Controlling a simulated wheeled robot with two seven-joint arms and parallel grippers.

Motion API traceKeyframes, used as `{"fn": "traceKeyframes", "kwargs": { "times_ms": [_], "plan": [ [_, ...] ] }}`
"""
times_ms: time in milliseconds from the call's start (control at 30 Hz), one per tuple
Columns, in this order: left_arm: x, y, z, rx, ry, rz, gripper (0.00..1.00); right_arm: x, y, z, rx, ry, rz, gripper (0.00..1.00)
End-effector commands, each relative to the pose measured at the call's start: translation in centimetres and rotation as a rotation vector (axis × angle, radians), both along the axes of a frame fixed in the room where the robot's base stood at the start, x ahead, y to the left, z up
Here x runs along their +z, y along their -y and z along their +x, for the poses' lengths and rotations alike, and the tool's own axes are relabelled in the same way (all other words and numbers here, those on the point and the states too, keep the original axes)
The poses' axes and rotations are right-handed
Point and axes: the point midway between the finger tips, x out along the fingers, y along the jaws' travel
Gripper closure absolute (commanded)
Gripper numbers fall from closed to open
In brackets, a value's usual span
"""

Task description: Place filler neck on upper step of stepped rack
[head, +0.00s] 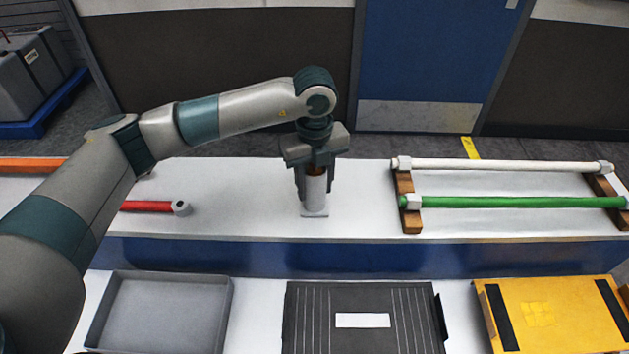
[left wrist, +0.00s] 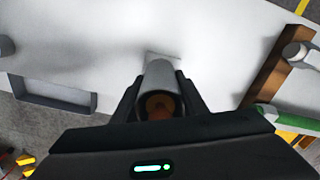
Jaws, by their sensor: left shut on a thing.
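The filler neck (head: 315,192) is a pale grey upright cylinder with a brown opening on top and a small square flange at its foot. My left gripper (head: 315,178) points down and is shut around its upper part. In the left wrist view the filler neck (left wrist: 159,76) sits between the fingers (left wrist: 158,98), its flange partly hidden behind it. The stepped rack's white upper step (head: 240,195) lies under it. The flange is at or very close to this surface; I cannot tell whether it touches. My right gripper is not in view.
A green bar (head: 510,202) and a white bar (head: 505,166) rest on wooden blocks at right. A red bar (head: 150,206) lies at left. The lower level in front holds a grey tray (head: 160,275), a black ribbed panel (head: 362,345) and a yellow case (head: 545,290).

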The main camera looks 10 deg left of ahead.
Motion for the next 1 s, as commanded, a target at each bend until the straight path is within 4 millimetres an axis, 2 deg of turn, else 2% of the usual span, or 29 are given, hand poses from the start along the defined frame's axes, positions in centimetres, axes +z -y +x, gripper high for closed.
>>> {"fn": "traceKeyframes", "kwargs": {
  "times_ms": [300, 333, 400, 767, 867, 1000],
  "plan": [
    [-0.4, 0.0, 0.0, 0.0, 0.001, -0.001, 0.94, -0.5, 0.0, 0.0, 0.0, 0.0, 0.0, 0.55],
    [-0.3, 0.0, 0.0, 0.0, 0.0, 0.0, 0.56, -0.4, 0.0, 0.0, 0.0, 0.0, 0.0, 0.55],
    [-0.3, 0.0, 0.0, 0.0, 0.0, 0.0, 0.42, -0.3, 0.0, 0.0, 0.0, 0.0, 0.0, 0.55],
    [-0.1, 0.0, 0.0, 0.0, 0.0, 0.0, 0.42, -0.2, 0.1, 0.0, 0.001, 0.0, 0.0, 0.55],
    [0.2, 0.0, 0.0, 0.0, 0.0, 0.0, 0.42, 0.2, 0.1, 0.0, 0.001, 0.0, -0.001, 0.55],
    [1.3, 0.0, 0.1, 0.0, 0.001, 0.0, 0.42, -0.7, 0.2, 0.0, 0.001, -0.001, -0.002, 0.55]
  ]
}}
